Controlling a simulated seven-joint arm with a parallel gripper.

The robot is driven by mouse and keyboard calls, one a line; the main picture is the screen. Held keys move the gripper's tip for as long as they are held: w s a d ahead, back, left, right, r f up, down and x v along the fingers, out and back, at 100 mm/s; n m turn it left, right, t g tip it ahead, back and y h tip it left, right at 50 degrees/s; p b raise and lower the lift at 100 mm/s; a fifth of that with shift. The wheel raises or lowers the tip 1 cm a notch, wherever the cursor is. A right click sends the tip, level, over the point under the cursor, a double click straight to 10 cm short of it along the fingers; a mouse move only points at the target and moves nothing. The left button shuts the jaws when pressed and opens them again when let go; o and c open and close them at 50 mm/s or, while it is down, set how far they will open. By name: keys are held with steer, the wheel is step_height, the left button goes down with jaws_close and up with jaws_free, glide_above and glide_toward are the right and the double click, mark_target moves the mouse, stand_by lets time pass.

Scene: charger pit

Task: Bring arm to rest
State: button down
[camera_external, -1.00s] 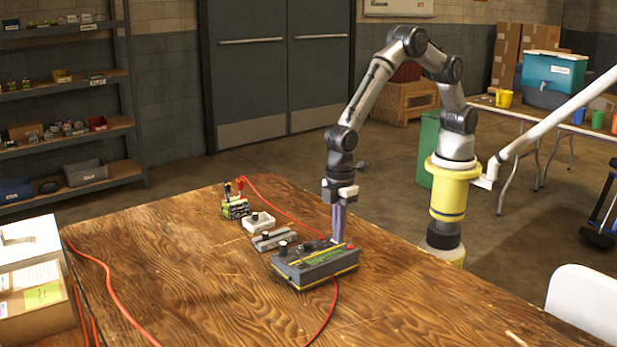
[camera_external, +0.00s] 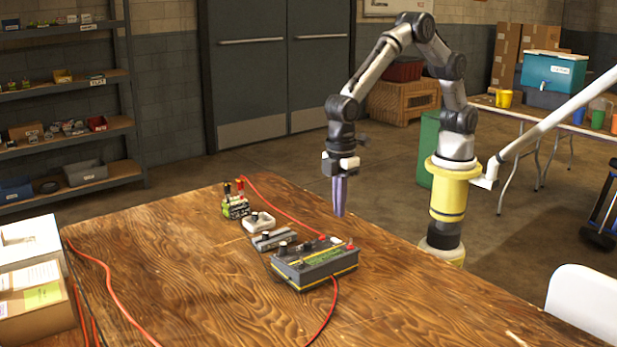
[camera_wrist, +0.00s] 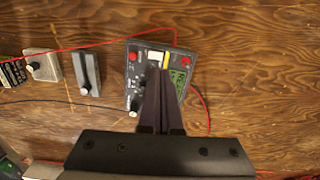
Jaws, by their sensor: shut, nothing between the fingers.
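My gripper (camera_external: 339,213) points down and is shut with nothing in it. It hangs above the far right side of the wooden table, a little above and behind a grey and yellow charger box (camera_external: 315,267). In the wrist view the closed fingers (camera_wrist: 162,78) overlap the charger box (camera_wrist: 150,62), which shows red plugs, a white switch, a dark knob and a green display. The fingers are apart from the box in the external view.
A grey module (camera_external: 272,240), a white module (camera_external: 258,222) and a green battery block (camera_external: 236,206) stand left of the charger. Red cables cross the wooden table (camera_external: 190,290). Open boxes (camera_external: 30,270) stand at the left edge. The table's front right is clear.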

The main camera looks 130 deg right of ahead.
steer(key=shift+r, duration=0.2)
steer(key=s+r+t, duration=0.2)
steer(key=s+r, duration=0.3)
steer(key=r, duration=0.6)
steer(key=s+r+t, duration=0.2)
steer(key=s+r, duration=0.3)
steer(key=r, duration=0.7)
steer(key=s+d+r+t, duration=0.1)
steer(key=s+r+t, duration=0.1)
steer(key=s, duration=1.2)
steer(key=s+f, duration=0.5)
steer(key=s, duration=0.3)
steer(key=shift+s+d+f, duration=0.2)
steer(key=shift+f, duration=0.2)
